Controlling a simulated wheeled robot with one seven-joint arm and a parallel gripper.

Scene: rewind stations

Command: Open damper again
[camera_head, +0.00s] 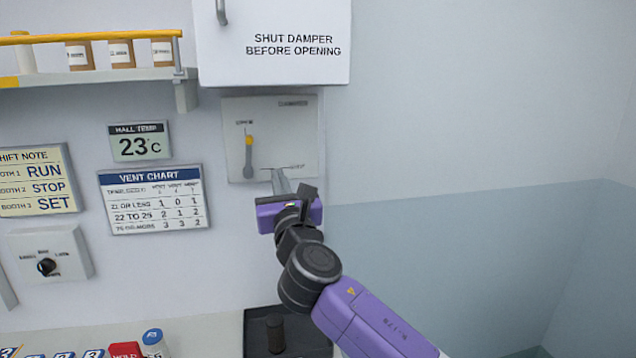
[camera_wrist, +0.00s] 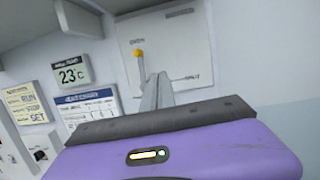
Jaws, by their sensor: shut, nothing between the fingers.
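The damper panel (camera_head: 300,115) is a pale plate on the wall below a white cabinet. Its lever (camera_head: 249,150) has a yellow knob at the top and stands upright, pointing at the word OPEN. A second label lies at the lower right of the plate, partly hidden by my gripper in the head view. In the wrist view the lever (camera_wrist: 140,62) also stands upright with its yellow knob up by OPEN. My gripper (camera_head: 280,180) is shut and empty, in front of the plate's lower part, right of the lever and apart from its knob.
The white cabinet (camera_head: 270,45) above reads SHUT DAMPER BEFORE OPENING. A shelf with jars (camera_head: 95,70) is at upper left. A temperature display (camera_head: 139,141), vent chart (camera_head: 153,199), shift note (camera_head: 38,181) and rotary knob plate (camera_head: 50,255) are left. The right wall is bare.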

